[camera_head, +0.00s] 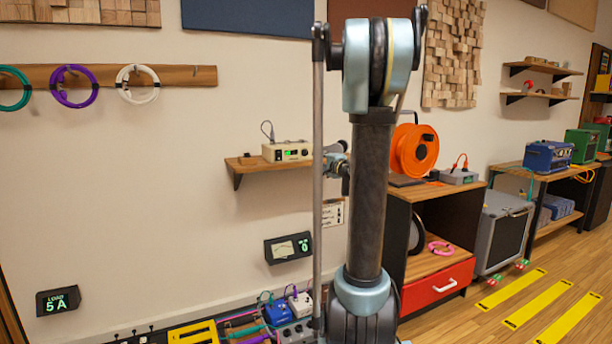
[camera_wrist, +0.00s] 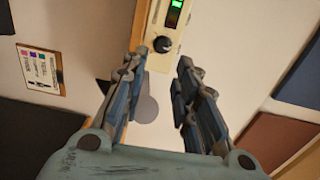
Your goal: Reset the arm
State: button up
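My arm stands upright in the middle of the head view, its elbow high. My gripper (camera_head: 338,160) is partly hidden behind the arm, near the right end of a small wall shelf (camera_head: 240,166). In the wrist view my gripper (camera_wrist: 163,62) is open, its two fingers apart, with nothing held between them. A beige box with a green display and a black knob (camera_head: 287,151) sits on the shelf. It also shows beyond the fingertips in the wrist view (camera_wrist: 157,62).
A wooden cabinet with a red drawer (camera_head: 437,287) stands right of my arm, an orange cable reel (camera_head: 414,150) on top. A bench with coloured leads and boxes (camera_head: 277,312) runs below. Yellow floor strips (camera_head: 511,289) lie on clear floor at right.

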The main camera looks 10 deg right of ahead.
jog(key=s+a+f+n+g+y, duration=0.1)
jog(key=s+a+f+n+g, duration=0.4)
jog(key=s, duration=0.6)
jog(key=s+a+f+n+g, duration=0.3)
jog(key=s+a+f+n, duration=0.3)
jog(key=s, duration=0.5)
jog(key=s+d+f+n+g+h, duration=0.1)
jog(key=s+d+f+g+h, duration=0.1)
jog(key=s+f, duration=0.2)
jog(key=s+d+f+n+g+h, duration=0.1)
jog(key=s+f, duration=0.4)
jog(key=s, duration=0.6)
jog(key=s+d+f+n+g+h, duration=0.1)
jog(key=s+d+f+g+h, duration=0.2)
jog(key=s, duration=0.5)
notch_tip(320, 180, down, 2)
jog(key=shift+s+d+f+g+h, duration=0.15)
jog(key=shift+d+g+h, duration=0.2)
jog(key=shift+d, duration=0.5)
